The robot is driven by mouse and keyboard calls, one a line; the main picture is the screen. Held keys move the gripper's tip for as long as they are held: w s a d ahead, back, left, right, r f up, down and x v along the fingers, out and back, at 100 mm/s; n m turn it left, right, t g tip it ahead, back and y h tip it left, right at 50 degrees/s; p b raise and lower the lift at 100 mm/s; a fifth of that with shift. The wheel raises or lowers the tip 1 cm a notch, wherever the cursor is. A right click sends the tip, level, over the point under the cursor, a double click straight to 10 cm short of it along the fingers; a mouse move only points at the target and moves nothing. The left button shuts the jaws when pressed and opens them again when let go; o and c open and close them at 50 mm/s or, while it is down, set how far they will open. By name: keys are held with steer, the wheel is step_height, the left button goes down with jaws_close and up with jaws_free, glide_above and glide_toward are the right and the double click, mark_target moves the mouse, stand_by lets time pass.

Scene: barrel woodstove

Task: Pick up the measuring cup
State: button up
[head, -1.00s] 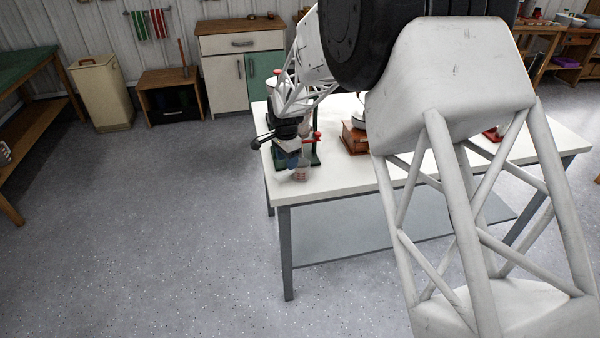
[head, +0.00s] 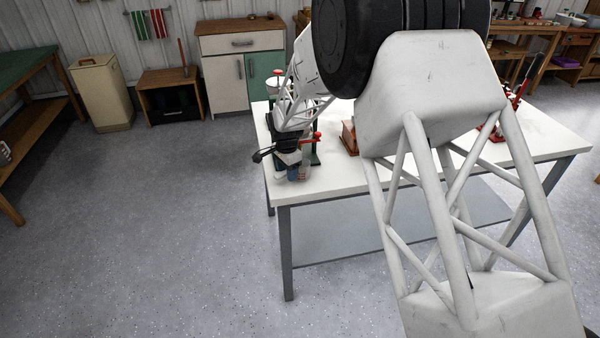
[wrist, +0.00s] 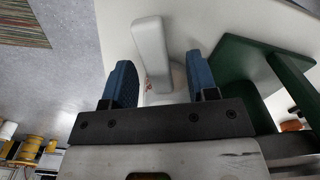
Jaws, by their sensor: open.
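The measuring cup (wrist: 166,84) is pale and clear with small red markings. Its grey-white handle (wrist: 150,48) extends up the wrist view. My gripper (wrist: 162,78) is open, with one blue finger on each side of the cup; I cannot tell whether either finger touches it. In the head view, my gripper (head: 292,172) is low at the near left corner of the white table, and the cup (head: 304,171) shows only partly beside it.
A green metal stand (wrist: 262,65) is close to the right finger in the wrist view. The white table (head: 350,172) also holds a brown wooden box (head: 349,138), partly hidden by my arm. The table's front edge is close to the cup.

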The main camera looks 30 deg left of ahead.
steer(key=shift+f, duration=1.4)
jaws_close()
steer(key=shift+r, duration=0.15)
steer(key=shift+r, duration=0.5)
steer(key=shift+s+d+r, duration=0.1)
steer(key=shift+r, duration=0.05)
steer(key=s+d, duration=1.2)
steer(key=shift+s+d, duration=0.25)
